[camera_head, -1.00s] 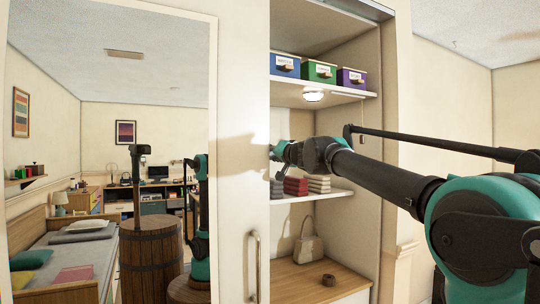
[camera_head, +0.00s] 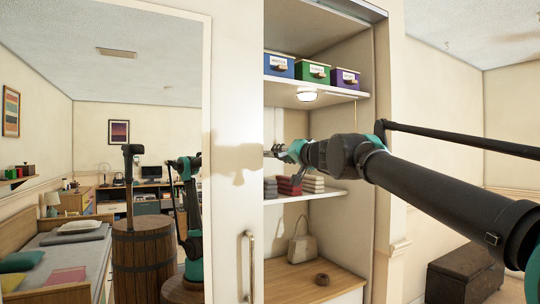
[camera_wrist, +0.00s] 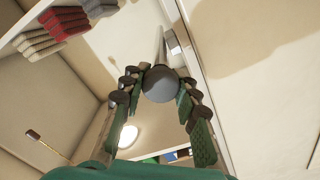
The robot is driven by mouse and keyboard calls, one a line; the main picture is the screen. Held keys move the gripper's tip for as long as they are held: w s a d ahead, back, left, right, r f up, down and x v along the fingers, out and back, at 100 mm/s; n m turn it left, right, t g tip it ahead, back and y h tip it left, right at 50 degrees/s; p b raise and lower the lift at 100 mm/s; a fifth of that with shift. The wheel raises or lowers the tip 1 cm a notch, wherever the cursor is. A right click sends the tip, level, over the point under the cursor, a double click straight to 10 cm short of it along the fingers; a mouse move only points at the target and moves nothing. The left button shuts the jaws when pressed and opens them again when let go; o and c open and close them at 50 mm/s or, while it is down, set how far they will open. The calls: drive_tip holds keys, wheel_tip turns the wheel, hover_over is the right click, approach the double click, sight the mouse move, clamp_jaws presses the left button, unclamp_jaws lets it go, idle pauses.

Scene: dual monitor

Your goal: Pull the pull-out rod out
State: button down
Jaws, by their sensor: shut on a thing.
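In the wrist view, a pale rod (camera_wrist: 160,45) with a round grey knob (camera_wrist: 161,86) at its near end lies between my fingers. My gripper (camera_wrist: 160,80) is shut on the knob, with its dark fingertips on both sides. The rod runs away from me, close to a pale panel edge. In the head view, my gripper (camera_head: 280,151) is at the closet opening beside the white frame, above the folded clothes. The rod is too small to make out there, and my arm hides part of the opening.
Folded clothes (camera_head: 290,185) lie on the middle shelf. A handbag (camera_head: 303,243) stands below. A door handle (camera_head: 251,265) and a mirror (camera_head: 90,100) are at left.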

drive_tip(key=v, duration=1.4)
drive_tip(key=c, duration=1.4)
unclamp_jaws()
drive_tip(key=shift+o, duration=0.2)
drive_tip(key=v, duration=1.2)
drive_tip(key=shift+d, duration=0.1)
